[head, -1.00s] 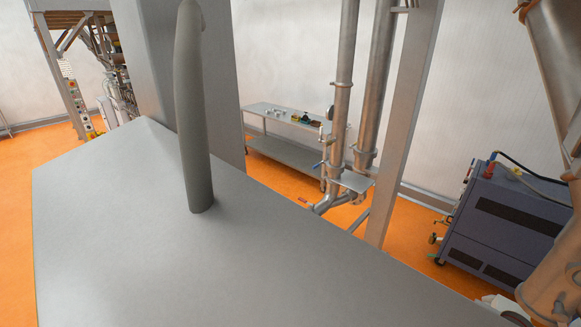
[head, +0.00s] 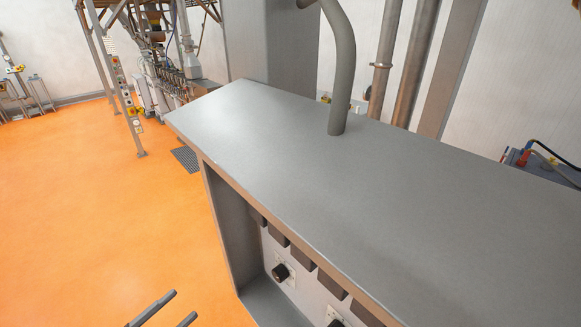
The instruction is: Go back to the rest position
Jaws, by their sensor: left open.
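My left gripper (head: 184,304) shows at the bottom edge of the head view, left of centre. Only its two thin dark fingers are in the picture. They are apart with orange floor between them, and nothing shows between them. The gripper appears left of the large grey cabinet in the picture, apart from it. My right gripper is not in the head view.
A grey cabinet (head: 300,150) with dark knobs (head: 281,272) on its front fills the middle and right. A bent grey pipe (head: 343,75) rises from its top. Open orange floor (head: 90,210) lies at left. Machinery on a frame (head: 165,70) stands behind.

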